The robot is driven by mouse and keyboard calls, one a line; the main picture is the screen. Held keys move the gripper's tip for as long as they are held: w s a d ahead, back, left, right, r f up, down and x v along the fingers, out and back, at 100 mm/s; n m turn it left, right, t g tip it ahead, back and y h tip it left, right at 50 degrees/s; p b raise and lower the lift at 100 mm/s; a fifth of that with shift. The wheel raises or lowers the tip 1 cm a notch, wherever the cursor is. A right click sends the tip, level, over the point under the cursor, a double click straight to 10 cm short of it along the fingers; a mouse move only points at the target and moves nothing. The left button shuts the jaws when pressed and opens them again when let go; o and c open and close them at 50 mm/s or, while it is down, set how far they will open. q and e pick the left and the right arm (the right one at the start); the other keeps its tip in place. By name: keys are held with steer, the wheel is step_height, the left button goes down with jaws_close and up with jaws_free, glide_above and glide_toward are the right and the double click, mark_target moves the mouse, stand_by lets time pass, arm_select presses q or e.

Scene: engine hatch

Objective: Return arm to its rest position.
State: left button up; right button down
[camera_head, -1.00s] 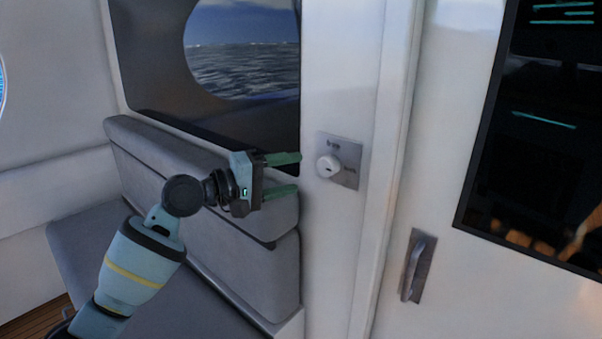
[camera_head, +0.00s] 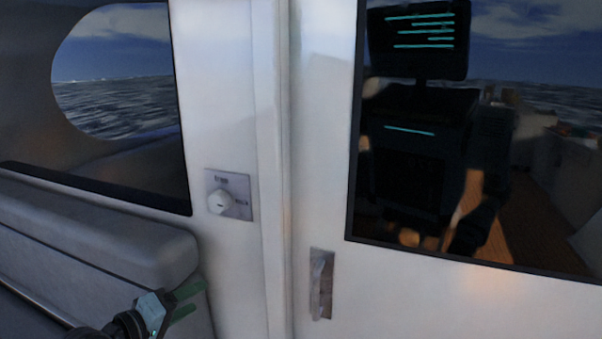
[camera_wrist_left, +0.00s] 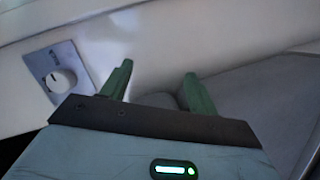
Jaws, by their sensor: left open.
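My left gripper (camera_head: 188,299) is low in the head view, in front of the grey seat back. Its two green fingers are apart with nothing between them. They also show in the left wrist view (camera_wrist_left: 158,85), open and empty. A white round knob on a square metal plate (camera_head: 229,194) is on the white wall, above and to the right of the gripper and apart from it. The knob plate also shows in the left wrist view (camera_wrist_left: 57,72), left of the fingers. My right gripper is not in either view.
A grey cushioned seat (camera_head: 100,230) stands at the left below an oval window (camera_head: 115,75). A white door (camera_head: 400,290) with a recessed handle (camera_head: 320,285) is to the right. Its dark glass pane (camera_head: 410,160) shows a console, perhaps as a reflection.

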arm_select(q)
steer(key=s+d+f+m+g+y, duration=0.1)
steer(key=s+f+m+y, duration=0.1)
steer(key=s+f, duration=0.7)
steer(key=s+d+f+m+g+y, duration=0.15)
steer(key=s+f, duration=0.45)
steer(key=f, duration=0.6)
steer(key=s+f+m+g+y, duration=0.1)
steer(key=s+f, duration=0.4)
steer(key=s, duration=0.6)
steer(key=s+f+m+y, duration=0.2)
steer(key=s+f+m, duration=0.2)
steer(key=s, duration=0.7)
steer(key=shift+s+d+f+g+p, duration=0.3)
steer(key=shift+f+g+p, duration=0.1)
steer(key=shift+f, duration=0.2)
